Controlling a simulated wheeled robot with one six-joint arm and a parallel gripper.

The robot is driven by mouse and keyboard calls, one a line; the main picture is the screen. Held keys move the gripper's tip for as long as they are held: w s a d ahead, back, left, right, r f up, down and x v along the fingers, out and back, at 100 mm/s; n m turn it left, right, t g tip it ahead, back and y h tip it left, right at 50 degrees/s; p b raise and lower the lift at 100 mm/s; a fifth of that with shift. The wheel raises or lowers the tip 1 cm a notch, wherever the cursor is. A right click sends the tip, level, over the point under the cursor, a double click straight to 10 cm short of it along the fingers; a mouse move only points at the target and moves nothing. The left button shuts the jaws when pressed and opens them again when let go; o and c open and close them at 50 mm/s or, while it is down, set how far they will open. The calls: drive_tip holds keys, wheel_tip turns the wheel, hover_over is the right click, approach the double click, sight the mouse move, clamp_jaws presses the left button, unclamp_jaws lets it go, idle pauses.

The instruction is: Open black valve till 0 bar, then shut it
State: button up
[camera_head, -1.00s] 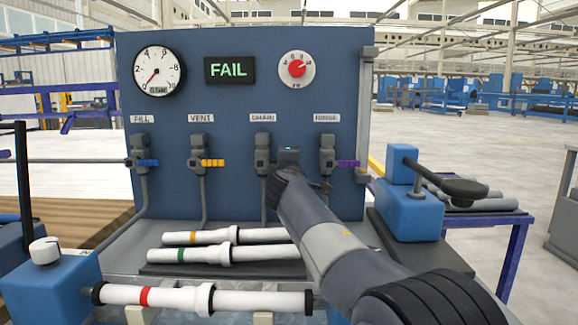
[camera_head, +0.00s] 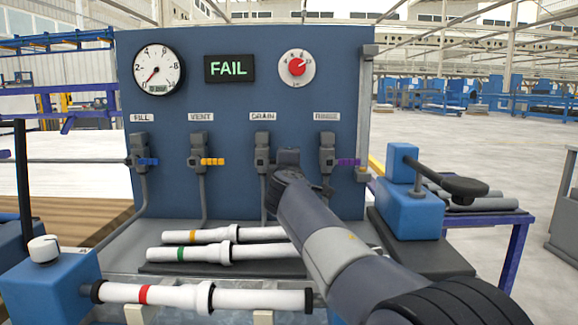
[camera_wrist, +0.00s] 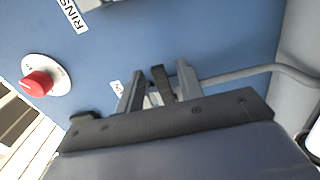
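The drain valve (camera_head: 262,152) is grey and sits on the blue panel under the DRAIN label. Gaps seem to show beside the handle. The round pressure gauge (camera_head: 158,69) has its red needle at the lower left, near the zero end. Its small digital readout is too small to read.
The fill valve (camera_head: 140,152) has a blue handle, the vent valve (camera_head: 198,152) yellow, the rinse valve (camera_head: 327,153) purple. A display (camera_head: 229,68) reads FAIL beside a red knob (camera_head: 297,67). White pipes (camera_head: 165,296) lie below; a blue device (camera_head: 410,205) stands right.

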drive_tip(key=s+b, duration=0.1)
drive_tip(key=s, duration=0.7)
drive_tip(key=shift+s+a, duration=0.15)
drive_tip(key=shift+s, duration=0.1)
drive_tip(key=w+p, duration=0.1)
drive_tip(key=w, duration=0.4)
drive_tip(key=w+p, duration=0.1)
drive_tip(key=w, duration=0.5)
drive_tip(key=shift+d, duration=0.2)
drive_tip(key=shift+s, duration=0.15)
